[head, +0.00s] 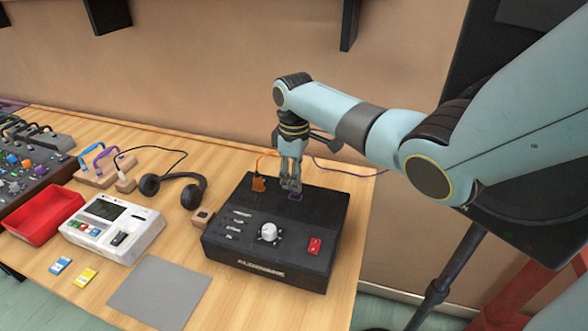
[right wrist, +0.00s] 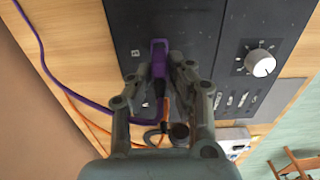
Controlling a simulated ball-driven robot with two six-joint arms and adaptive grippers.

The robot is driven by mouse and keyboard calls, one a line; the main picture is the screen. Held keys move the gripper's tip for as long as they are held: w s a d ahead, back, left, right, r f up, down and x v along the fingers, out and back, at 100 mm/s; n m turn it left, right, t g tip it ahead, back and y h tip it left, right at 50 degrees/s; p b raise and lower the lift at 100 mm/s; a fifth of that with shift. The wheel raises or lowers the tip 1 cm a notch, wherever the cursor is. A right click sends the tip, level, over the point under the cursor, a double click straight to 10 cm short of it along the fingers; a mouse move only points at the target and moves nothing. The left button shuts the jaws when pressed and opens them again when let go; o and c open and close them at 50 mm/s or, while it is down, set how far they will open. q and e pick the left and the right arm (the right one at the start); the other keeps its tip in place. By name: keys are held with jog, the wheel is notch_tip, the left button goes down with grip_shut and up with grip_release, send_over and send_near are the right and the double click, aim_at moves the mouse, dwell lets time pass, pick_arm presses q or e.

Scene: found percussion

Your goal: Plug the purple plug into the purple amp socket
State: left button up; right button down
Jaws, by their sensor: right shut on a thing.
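The black amp (head: 270,245) stands on the wooden table. Its purple socket (head: 295,197) shows as a small purple outline on the top, near the back. My right gripper (head: 291,186) points down just over that socket. In the right wrist view, the gripper (right wrist: 164,72) is shut on the purple plug (right wrist: 159,66), whose purple end is against or just above the amp top. I cannot tell whether it is inside the socket. The fingers hide most of the plug in the head view. My left gripper is not in view.
An orange plug (head: 258,184) sits in the amp, left of my gripper. A purple cable (head: 345,172) runs right behind the amp. Headphones (head: 178,188), a white device (head: 112,227), a red tray (head: 42,214) and a grey mat (head: 160,292) lie to the left.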

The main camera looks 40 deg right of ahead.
jog(key=shift+f+b, duration=0.95)
jog(key=shift+f, duration=0.45)
jog(key=c, duration=1.2)
grip_release()
notch_tip(320, 180, up, 12)
jog(key=shift+r, duration=0.1)
